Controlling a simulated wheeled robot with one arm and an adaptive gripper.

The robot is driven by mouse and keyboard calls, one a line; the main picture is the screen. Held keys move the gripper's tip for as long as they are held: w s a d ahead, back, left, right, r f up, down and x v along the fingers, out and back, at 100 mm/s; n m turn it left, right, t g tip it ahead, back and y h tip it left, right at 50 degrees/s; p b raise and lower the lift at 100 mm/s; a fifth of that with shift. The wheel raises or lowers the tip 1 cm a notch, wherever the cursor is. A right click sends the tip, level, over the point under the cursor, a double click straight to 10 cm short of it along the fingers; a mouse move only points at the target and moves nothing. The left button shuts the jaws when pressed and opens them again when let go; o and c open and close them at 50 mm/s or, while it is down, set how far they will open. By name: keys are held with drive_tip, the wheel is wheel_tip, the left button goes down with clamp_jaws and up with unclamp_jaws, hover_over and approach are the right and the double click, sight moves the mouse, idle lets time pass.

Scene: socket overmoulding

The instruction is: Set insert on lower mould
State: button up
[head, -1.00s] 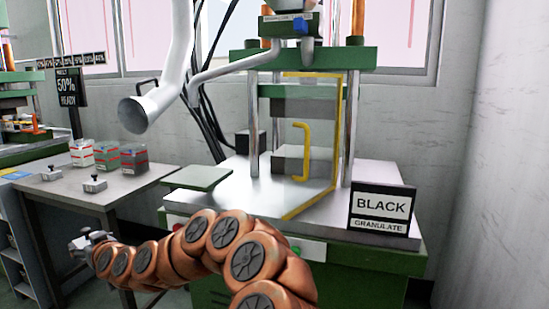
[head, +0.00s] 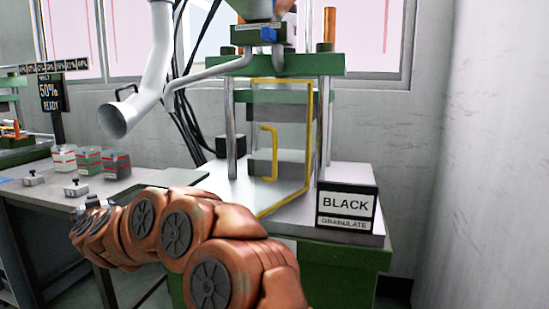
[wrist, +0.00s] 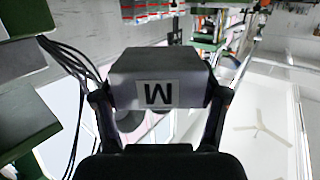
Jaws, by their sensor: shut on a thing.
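My gripper (wrist: 160,98) is shut on a grey block (wrist: 150,64), apparently the insert, with one finger on each side. The block has a white label with one black letter that reads as M in the wrist view. In the head view my gripper (head: 90,203) is small at the far end of my arm, and the held block cannot be made out there. The lower mould (head: 264,168) seems to be the grey block low in the press, behind a yellow frame (head: 311,120). An upper grey block (head: 277,112) hangs above it with an open gap.
Steel columns flank the mould space. The side table (head: 40,193) at left holds several containers (head: 88,163) and two small metal parts (head: 76,189). A white pipe (head: 148,80) hangs above.

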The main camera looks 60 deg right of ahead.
drive_tip(key=s+d+r+m+g+h+p, duration=0.2)
drive_tip(key=d+r+m+h+p, duration=0.3)
drive_tip(key=r, duration=0.6)
drive_tip(key=s+d+r+m+g+h+p, duration=0.2)
drive_tip(key=s+d+r+g, duration=0.2)
drive_tip(key=d, duration=0.4)
drive_tip(key=s+d+r+m+g+h+p, duration=0.1)
drive_tip(key=s+d+r+m+g+h, duration=0.25)
drive_tip(key=d, duration=0.45)
drive_tip(key=s+d+f+m+g+p, duration=0.2)
drive_tip(key=s+d+f+g+p, duration=0.25)
drive_tip(key=d, duration=0.45)
drive_tip(key=s+d+f+m+g+p, duration=0.2)
drive_tip(key=s+d+m+g+p, duration=0.1)
drive_tip(key=s+d+p, duration=0.4)
drive_tip(key=shift+h, duration=0.35)
drive_tip(key=d, duration=1.2)
drive_tip(key=s+d+b, duration=0.1)
drive_tip(key=d, duration=0.5)
drive_tip(key=shift+d+f, duration=0.1)
drive_tip(key=shift+d, duration=0.3)
drive_tip(key=shift+f+b, duration=0.8)
drive_tip(key=shift+f, duration=1)
